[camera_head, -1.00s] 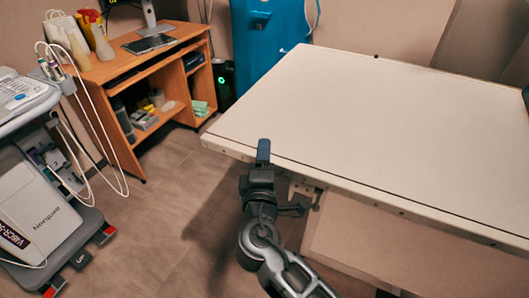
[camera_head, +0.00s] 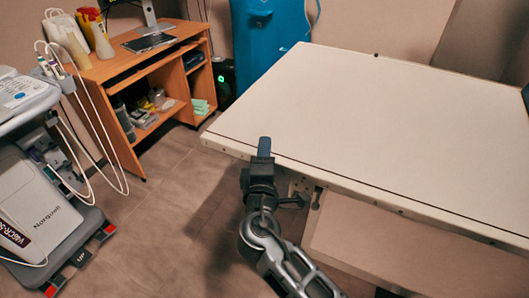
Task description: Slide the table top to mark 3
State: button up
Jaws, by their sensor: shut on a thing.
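The table top (camera_head: 370,125) is a large cream slab with a dark line along its near edge and small dark dots on its side rail. My gripper (camera_head: 264,150) is at the near left edge of the table top, shut on that edge. One dark finger shows upright against the edge; the other finger is hidden. No number for mark 3 is readable in this view.
A wooden desk (camera_head: 140,75) with bottles and a monitor stands at the back left. A wheeled medical cart (camera_head: 40,205) stands at the left. A blue panel (camera_head: 268,45) is behind the table. Floor between cart and table is clear.

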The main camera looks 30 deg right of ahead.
aim_at(283, 160)
grip_shut()
jog(key=shift+s+d+f, duration=0.1)
jog(key=shift+s, duration=0.05)
jog(key=s+d, duration=0.2)
jog(key=s, duration=0.1)
jog(key=shift+s+d, duration=0.25)
jog(key=shift+d, duration=0.1)
jog(key=o, duration=1)
grip_release()
jog(key=shift+a, duration=0.1)
jog(key=shift+b+v, duration=0.5)
jog(key=shift+v, duration=3.4)
